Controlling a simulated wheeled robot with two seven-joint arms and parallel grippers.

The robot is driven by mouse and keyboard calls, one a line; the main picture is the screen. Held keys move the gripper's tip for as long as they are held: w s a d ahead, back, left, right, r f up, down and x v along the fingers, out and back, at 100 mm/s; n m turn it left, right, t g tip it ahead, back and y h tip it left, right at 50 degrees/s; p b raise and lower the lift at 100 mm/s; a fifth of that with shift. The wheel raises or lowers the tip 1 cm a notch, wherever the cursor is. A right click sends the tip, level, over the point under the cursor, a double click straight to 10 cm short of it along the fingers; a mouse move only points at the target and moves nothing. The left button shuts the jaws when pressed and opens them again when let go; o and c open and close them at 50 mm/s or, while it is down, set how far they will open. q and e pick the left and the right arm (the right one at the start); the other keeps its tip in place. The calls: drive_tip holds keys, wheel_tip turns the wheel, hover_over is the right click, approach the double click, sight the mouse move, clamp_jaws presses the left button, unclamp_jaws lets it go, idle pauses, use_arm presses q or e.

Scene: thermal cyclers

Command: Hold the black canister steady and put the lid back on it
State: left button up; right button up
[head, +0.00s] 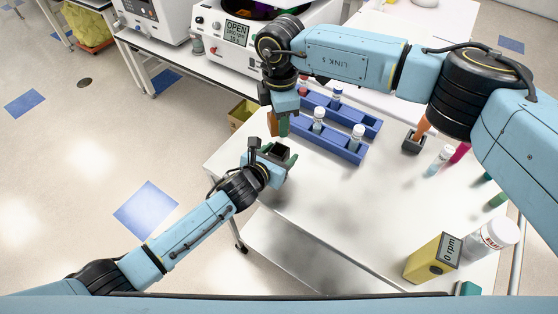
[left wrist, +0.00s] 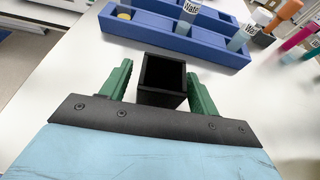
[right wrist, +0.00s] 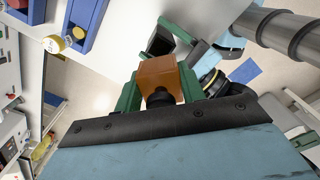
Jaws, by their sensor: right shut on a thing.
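The black canister (head: 282,151) is a square, open-topped box near the table's left edge. It stands between the green fingers of my left gripper (head: 277,156), with a narrow gap showing beside it in the left wrist view (left wrist: 162,75). My right gripper (right wrist: 160,88) is shut on the lid (right wrist: 157,75), an orange-brown block with a black knob. In the head view the lid (head: 272,123) is partly hidden by my right gripper (head: 282,122). It is apart from the canister, up and slightly left of it in the picture. The canister's dark opening also shows in the right wrist view (right wrist: 158,42).
Blue racks (head: 335,146) with white-capped tubes stand close right of the canister. A dark holder (head: 412,145) with an orange item, loose tubes, a yellow box (head: 432,258) and a white-capped jar (head: 493,237) are farther right. The table's front middle is clear.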

use_arm(q)
clamp_jaws()
use_arm(e)
drive_tip(key=shift+d+f, duration=0.1)
drive_tip(key=shift+f, duration=2.4)
drive_tip(key=shift+f, duration=0.1)
drive_tip(key=shift+f, duration=0.8)
drive_tip(key=shift+f, duration=0.65)
drive_tip(key=o, duration=1)
drive_tip(key=shift+o, duration=0.2)
drive_tip(key=shift+r, duration=0.1)
wheel_tip(320, 180, up, 12)
drive_tip(key=shift+f, duration=0.1)
